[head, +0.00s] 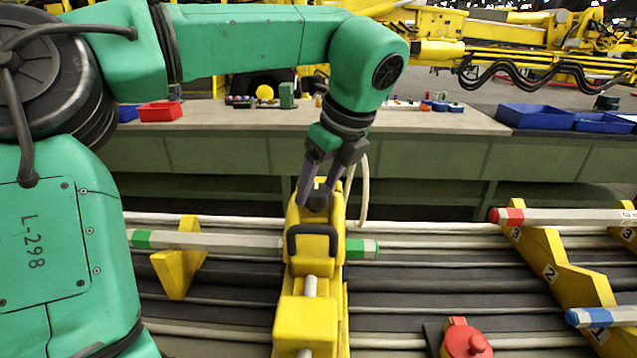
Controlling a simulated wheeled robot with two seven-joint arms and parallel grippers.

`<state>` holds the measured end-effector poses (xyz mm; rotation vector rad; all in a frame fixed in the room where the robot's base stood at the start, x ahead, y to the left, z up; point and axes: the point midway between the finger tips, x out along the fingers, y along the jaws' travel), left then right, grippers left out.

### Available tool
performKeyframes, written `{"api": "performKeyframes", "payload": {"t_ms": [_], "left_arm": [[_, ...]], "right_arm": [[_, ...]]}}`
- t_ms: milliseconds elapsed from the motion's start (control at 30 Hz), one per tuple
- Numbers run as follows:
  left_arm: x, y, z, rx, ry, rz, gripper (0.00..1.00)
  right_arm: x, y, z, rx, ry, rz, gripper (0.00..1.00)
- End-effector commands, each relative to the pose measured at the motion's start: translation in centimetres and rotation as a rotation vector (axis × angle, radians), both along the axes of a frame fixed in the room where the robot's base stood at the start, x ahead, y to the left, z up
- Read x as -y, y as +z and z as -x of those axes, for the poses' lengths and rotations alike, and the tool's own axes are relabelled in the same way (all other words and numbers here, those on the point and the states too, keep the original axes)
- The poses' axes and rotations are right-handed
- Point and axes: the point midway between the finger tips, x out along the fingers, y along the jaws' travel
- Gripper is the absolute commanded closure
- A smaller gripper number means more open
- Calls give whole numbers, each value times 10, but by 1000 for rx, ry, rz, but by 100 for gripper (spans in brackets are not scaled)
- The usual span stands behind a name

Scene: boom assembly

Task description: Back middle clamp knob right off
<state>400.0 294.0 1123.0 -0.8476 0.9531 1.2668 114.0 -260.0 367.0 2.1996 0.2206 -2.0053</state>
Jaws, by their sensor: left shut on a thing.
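A yellow clamp (305,322) stands in the middle of the slatted bed, with a black handle (312,231) on its near face. A dark clamp knob (317,199) sits at the clamp's top. My left gripper (318,196) comes down from above, its fingers shut on the knob, which is partly hidden between them. A white bar with green ends (217,240) runs through or behind the clamp, its green right end showing beyond it. My right gripper is not in view.
A numbered yellow rack (560,266) on the right carries a red-ended bar (565,217) and a blue-ended bar (605,316). A red round knob (466,341) is at the front. A workbench (420,125) with blue bins (540,116) stands behind.

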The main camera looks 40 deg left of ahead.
Motion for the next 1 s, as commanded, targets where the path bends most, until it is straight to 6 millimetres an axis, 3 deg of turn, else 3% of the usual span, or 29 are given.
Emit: {"api": "performKeyframes", "payload": {"t_ms": [167, 200, 233, 267, 667, 767, 1000], "left_arm": [[0, -2, 1, -5, 2, 1, 88], [0, -2, 1, -5, 1, 1, 17], [0, -2, 1, -4, 1, 2, 5], [0, -2, 1, -4, 1, 2, 2], [3, 8, 0, 1, -1, 0, 2], [10, 24, 0, 0, -1, 1, 2], [37, 95, 4, -3, -2, 4, 2]], "right_arm": [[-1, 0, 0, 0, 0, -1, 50], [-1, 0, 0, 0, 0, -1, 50], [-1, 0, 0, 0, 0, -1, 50], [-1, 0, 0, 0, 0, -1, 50], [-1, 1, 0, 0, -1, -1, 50], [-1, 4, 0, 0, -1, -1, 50], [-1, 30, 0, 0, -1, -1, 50]]}}
